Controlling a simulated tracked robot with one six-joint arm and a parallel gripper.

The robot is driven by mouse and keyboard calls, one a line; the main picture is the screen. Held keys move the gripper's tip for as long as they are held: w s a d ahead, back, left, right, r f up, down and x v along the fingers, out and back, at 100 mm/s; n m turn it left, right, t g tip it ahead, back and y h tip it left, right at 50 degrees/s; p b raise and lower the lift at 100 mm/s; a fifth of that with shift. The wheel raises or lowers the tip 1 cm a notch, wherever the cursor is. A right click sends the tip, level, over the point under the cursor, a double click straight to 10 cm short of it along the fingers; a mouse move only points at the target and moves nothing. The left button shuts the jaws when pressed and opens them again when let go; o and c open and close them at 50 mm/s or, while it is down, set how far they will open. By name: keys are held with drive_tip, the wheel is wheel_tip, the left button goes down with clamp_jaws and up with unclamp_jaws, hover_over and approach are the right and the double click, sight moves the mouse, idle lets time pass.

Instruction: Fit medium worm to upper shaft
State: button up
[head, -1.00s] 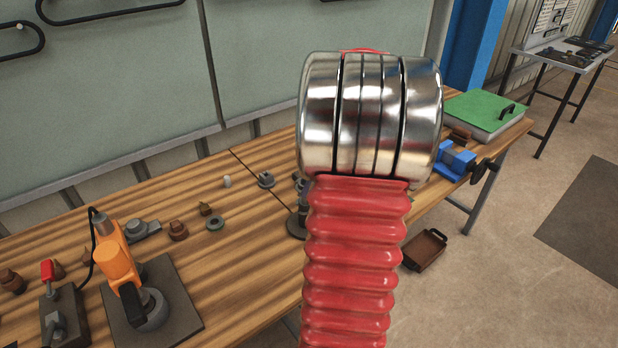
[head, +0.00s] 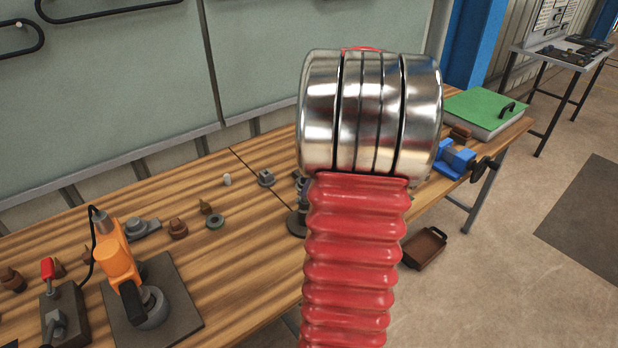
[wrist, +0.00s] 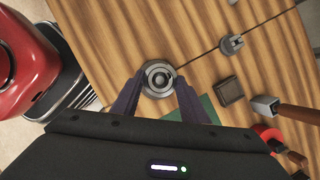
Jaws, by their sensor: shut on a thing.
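In the wrist view my gripper (wrist: 160,82) has its two dark fingers closed on either side of a round grey part, which I take to be the medium worm (wrist: 159,75). I see it end-on, as rings with a dark centre. A wider grey disc (wrist: 148,90) shows around or under it; I cannot tell whether they touch or whether the worm is on a shaft. In the head view my red and silver arm hides the gripper. A dark round stand (head: 296,224) shows partly at the arm's left edge; the upper shaft cannot be made out.
The wooden bench (head: 245,250) holds an orange machine (head: 117,262), a grey-green ring (head: 215,222), a brown part (head: 178,228) and a grey knobbed block (head: 266,178). A blue vise (head: 454,160) and green-topped box (head: 485,108) stand right. A brown tray (head: 425,248) is below.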

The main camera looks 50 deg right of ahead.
drive_tip(key=shift+f, duration=1.4)
drive_tip(key=o, duration=1.4)
drive_tip(key=shift+r, duration=0.1)
drive_tip(key=v, duration=1.3)
drive_tip(key=shift+s+d+r, duration=0.1)
drive_tip(key=shift+s+r, duration=0.05)
drive_tip(key=shift+r, duration=0.05)
